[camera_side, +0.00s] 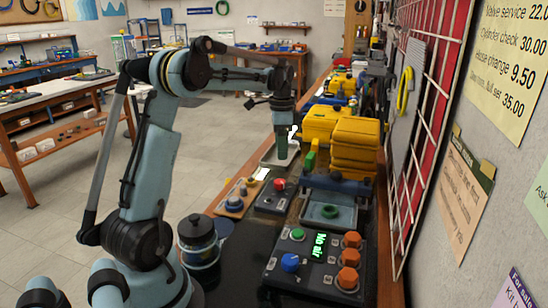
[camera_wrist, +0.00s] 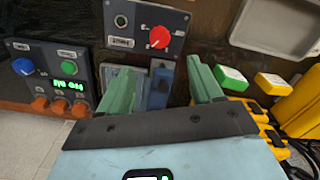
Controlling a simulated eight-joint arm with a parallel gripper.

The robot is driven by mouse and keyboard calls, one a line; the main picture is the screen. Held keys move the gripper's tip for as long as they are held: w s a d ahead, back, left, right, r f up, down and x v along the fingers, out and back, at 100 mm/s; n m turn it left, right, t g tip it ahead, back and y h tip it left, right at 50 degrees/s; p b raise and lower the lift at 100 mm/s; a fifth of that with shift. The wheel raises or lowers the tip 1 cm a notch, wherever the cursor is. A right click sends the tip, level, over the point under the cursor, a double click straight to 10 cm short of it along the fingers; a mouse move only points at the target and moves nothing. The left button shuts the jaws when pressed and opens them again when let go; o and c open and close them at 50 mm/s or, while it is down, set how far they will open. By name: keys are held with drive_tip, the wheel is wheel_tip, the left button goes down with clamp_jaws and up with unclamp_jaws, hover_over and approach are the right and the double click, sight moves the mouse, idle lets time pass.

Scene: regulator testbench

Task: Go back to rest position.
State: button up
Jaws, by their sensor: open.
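A blue block-like part (camera_wrist: 160,88) shows beyond the gap. No rest position is marked in either view.
A control panel (camera_side: 318,262) with a green "No air" display stands at the front; it also shows in the wrist view (camera_wrist: 42,60). Open floor lies left.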

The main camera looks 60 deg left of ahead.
drive_tip(key=shift+r, duration=0.6)
drive_tip(key=s+d+r+n+t+y, duration=0.1)
drive_tip(key=s+d+r+n+t, duration=0.15)
drive_tip(key=d, duration=1.25)
drive_tip(key=s+d+f+n+t, duration=0.1)
drive_tip(key=s+d+t, duration=0.1)
drive_tip(key=d, duration=0.4)
drive_tip(key=s+d+f+n+t+h, duration=0.1)
drive_tip(key=s+d+f+t, duration=0.1)
drive_tip(key=s+d, duration=0.3)
drive_tip(key=shift+s+d+f+t, duration=0.25)
drive_tip(key=shift+d+f+t, duration=0.1)
drive_tip(key=shift+d, duration=0.15)
